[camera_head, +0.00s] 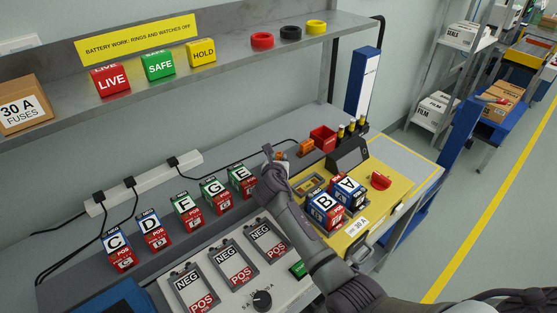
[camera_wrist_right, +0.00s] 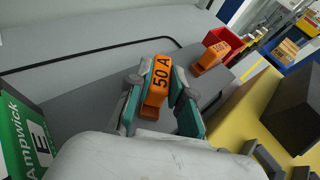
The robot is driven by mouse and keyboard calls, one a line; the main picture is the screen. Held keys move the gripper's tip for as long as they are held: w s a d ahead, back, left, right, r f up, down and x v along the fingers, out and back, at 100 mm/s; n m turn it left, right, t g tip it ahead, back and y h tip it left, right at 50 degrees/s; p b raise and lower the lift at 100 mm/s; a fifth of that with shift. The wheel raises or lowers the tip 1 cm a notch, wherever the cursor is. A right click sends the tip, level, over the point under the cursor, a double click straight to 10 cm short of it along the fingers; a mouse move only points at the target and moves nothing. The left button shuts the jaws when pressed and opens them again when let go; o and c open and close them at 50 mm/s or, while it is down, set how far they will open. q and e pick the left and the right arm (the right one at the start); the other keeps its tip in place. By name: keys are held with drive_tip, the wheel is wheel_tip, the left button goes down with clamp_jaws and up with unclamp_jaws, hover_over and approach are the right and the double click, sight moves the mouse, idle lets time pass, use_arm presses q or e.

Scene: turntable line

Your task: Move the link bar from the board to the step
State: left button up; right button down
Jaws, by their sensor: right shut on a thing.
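My right gripper (camera_wrist_right: 158,110) is shut on an orange block marked 50 A (camera_wrist_right: 157,82), which I take as the link bar. It stands between the two fingers; its lower end is partly hidden. In the head view the right gripper (camera_head: 272,163) is over the grey step (camera_head: 237,153), just right of battery block E (camera_head: 242,180). I cannot tell whether the block touches the step. The yellow board (camera_head: 398,178), carrying blocks A and B, is right of the gripper. My left gripper is not in view.
A second orange block (camera_wrist_right: 210,57) lies near the red bin (camera_head: 323,137). Blocks C, D, F, G and E stand in a row left of the gripper. A dark grey box (camera_head: 348,154) and red knob (camera_head: 380,181) are on the right. A shelf (camera_head: 215,58) runs above.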

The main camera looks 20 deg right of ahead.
drive_tip(key=c, duration=1.1)
unclamp_jaws()
drive_tip(key=shift+f, duration=0.1)
drive_tip(key=shift+o, duration=0.2)
drive_tip(key=shift+r, duration=0.2)
drive_tip(key=v, duration=1.2)
drive_tip(key=shift+p, duration=0.35)
drive_tip(key=shift+d, duration=0.1)
